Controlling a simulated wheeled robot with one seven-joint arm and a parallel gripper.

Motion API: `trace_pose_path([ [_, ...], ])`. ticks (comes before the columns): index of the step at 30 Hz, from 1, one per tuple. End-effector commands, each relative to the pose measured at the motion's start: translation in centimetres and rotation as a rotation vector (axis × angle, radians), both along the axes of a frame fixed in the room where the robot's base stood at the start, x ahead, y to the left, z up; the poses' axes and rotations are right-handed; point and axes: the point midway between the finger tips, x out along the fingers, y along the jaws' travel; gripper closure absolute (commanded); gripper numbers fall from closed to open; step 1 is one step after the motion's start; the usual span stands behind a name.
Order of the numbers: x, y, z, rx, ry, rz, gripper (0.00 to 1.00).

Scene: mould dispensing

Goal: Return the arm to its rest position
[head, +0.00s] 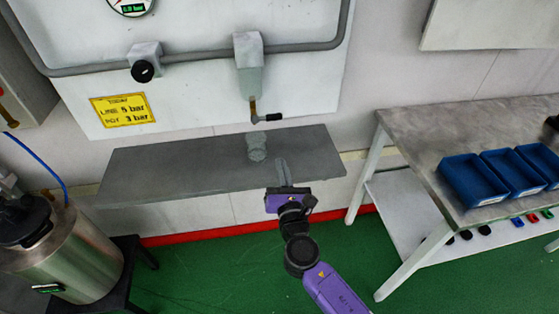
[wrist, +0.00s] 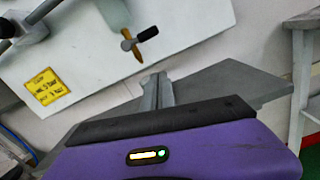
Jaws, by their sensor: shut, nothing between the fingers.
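My arm (head: 335,290) is purple and black and reaches up from the bottom of the head view. My gripper (head: 282,165) is shut and empty, its fingers over the front part of the grey shelf (head: 190,165). In the wrist view the closed fingers (wrist: 157,92) point toward the wall panel, with the shelf (wrist: 228,82) behind them. A pale, translucent mould-like piece (head: 257,148) stands on the shelf below the dispensing nozzle (head: 253,110), apart from my fingers. In the wrist view the nozzle (wrist: 131,45) is above the fingers; the pale piece cannot be made out there.
A metal workbench (head: 440,135) with blue bins (head: 474,182) stands at the right. A steel pressure pot (head: 75,260) on a black stand is at the lower left. A yellow sign (head: 122,109) and valve knob (head: 142,71) are on the panel. Green floor is clear around my arm.

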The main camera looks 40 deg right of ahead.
Motion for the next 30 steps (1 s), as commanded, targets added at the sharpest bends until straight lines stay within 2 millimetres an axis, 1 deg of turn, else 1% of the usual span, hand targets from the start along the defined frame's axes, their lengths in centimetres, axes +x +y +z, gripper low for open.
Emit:
trace_pose_path([
  [18, -0.1, 0.1, 0.0, 0.002, 0.000, 0.001, 1.00],
  [22, 0.0, 0.3, -0.1, 0.051, -0.033, 0.013, 1.00],
  [24, 0.4, 0.8, -0.2, 0.144, -0.079, 0.043, 1.00],
  [26, 0.9, 1.5, 0.3, 0.268, -0.149, 0.081, 1.00],
  [27, 1.0, 2.1, 0.7, 0.371, -0.203, 0.112, 1.00],
  [29, 0.5, 3.3, 0.6, 0.542, -0.272, 0.158, 1.00],
  [30, -0.2, 4.2, 0.4, 0.656, -0.309, 0.186, 1.00],
])
